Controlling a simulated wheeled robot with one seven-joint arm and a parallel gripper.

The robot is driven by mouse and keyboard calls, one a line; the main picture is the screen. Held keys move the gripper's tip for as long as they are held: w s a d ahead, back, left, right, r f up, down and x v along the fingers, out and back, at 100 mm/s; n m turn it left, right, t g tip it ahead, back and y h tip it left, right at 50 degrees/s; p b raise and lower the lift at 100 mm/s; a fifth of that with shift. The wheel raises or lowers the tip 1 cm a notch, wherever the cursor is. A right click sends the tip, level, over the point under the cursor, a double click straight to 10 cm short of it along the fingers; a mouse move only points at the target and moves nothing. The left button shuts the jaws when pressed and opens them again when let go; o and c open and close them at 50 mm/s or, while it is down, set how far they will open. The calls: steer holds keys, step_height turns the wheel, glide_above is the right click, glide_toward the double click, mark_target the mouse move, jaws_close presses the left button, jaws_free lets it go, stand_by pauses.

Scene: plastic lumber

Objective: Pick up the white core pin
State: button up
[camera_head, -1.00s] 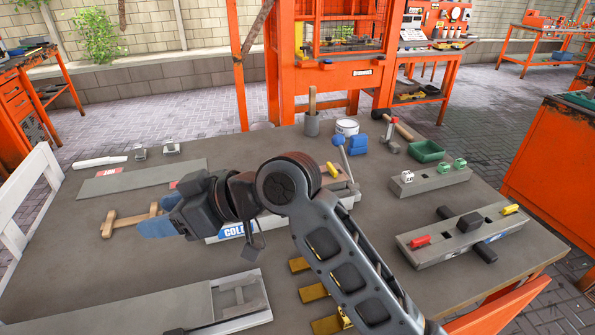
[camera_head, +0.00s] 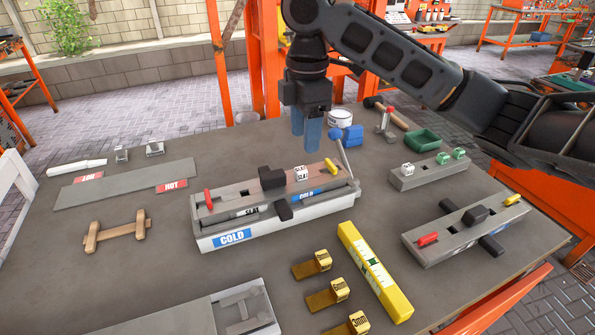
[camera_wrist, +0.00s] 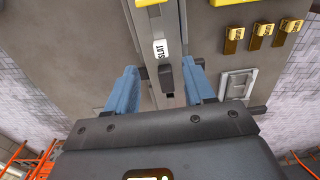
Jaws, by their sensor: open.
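I cannot tell for certain which thing is the white core pin. A smaller white lettered cube (camera_head: 408,169) sits on the grey block at the right. A long white stick-like piece (camera_head: 77,167) lies at the back left. My gripper (camera_head: 305,142) is open and empty, pointing down above the mould's far side. In the wrist view, its blue fingers (camera_wrist: 161,90) appear either side of a dark handle (camera_wrist: 166,77).
The mould carries a red peg (camera_head: 209,198), a yellow peg (camera_head: 331,166) and black clamps. A yellow bar (camera_head: 375,270) and brass pieces (camera_head: 325,292) lie in front. A white tin (camera_head: 340,117) is behind.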

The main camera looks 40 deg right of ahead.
mark_target(302, 168)
steer(key=shift+a+f+p, duration=0.15)
steer(key=shift+f+p, duration=0.25)
steer(key=shift+f, duration=3.45)
jaws_close()
